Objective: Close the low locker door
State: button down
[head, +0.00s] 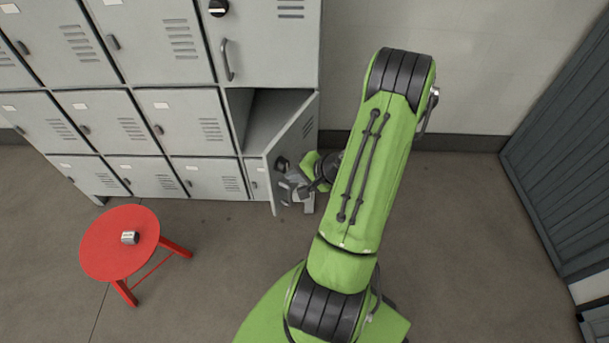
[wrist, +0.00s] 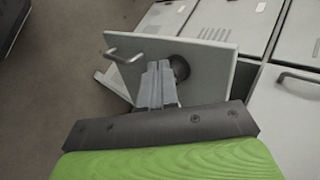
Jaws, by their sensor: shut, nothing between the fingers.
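The low locker door (head: 297,135) is a grey door in the bottom part of the locker bank, swung well out from its opening. Its open compartment (head: 262,118) shows dark inside. My gripper (head: 293,190) is shut and empty, low by the outer face of the door. In the wrist view, the fingers (wrist: 158,72) lie over the door face (wrist: 212,72), between the bar handle (wrist: 125,52) and the dark round knob (wrist: 180,67). I cannot tell whether the fingertips touch the door.
Other grey lockers (head: 130,115) are shut, to the left and above. A red stool (head: 105,250) with a small metal part (head: 130,237) on it stands at left front. A dark slatted panel (head: 565,150) is at the right. The floor between is clear.

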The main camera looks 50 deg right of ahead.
aim_at(270, 172)
jog(key=w, duration=0.3)
jog(key=w+f, duration=0.1)
jog(key=shift+w+a+f, duration=0.1)
jog(key=shift+w+a, duration=0.1)
jog(key=shift+a, duration=0.2)
jog(key=shift+w, duration=0.4)
jog(key=shift+a, duration=0.1)
